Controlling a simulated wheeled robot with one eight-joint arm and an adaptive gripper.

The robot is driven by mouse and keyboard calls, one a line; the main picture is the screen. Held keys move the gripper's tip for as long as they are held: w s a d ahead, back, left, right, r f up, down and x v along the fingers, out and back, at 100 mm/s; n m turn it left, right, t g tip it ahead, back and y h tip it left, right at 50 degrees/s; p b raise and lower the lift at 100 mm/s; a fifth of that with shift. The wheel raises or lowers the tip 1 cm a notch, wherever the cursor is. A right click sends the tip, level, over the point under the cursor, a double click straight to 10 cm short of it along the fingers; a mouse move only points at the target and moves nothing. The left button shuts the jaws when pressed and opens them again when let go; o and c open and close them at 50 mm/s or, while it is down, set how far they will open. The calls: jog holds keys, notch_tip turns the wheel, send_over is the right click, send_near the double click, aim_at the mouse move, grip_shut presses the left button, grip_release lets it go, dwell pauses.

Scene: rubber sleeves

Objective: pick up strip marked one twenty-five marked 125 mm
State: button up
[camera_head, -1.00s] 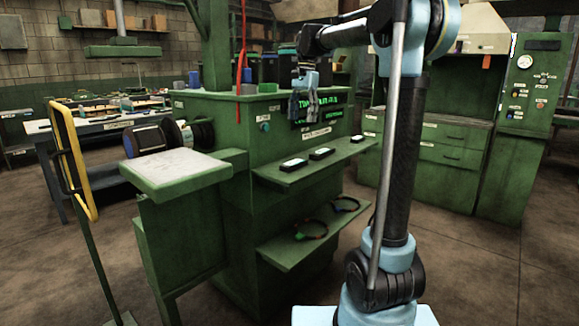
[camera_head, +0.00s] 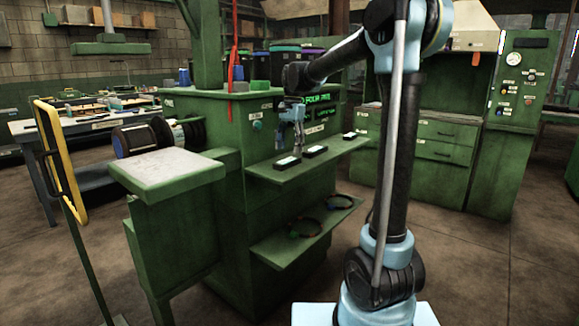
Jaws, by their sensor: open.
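Three small black-and-white pieces lie in a row on the upper green shelf (camera_head: 272,172): a near left one (camera_head: 287,163), a middle one (camera_head: 314,151) and a far right one (camera_head: 350,136). Their markings are too small to read, so I cannot tell which is marked 125 mm. My gripper (camera_head: 299,153) points down, open and empty, just above the shelf between the left and middle pieces. It partly covers the gap between them. I cannot tell whether its fingertips touch either piece.
Banded loops (camera_head: 305,227) lie on the lower shelf (camera_head: 278,256). Dark tubs (camera_head: 284,66) stand on top of the machine. Open floor lies at the right.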

aim_at(287, 166)
jog(key=shift+s+a+f, duration=0.15)
jog(key=shift+a+f, duration=0.05)
jog(key=shift+f, duration=1.1)
jog(key=shift+s+a+f, duration=0.1)
jog(key=shift+a+f, duration=0.05)
jog(key=shift+f, duration=1.1)
jog(key=shift+c, duration=0.6)
jog(key=c, duration=1)
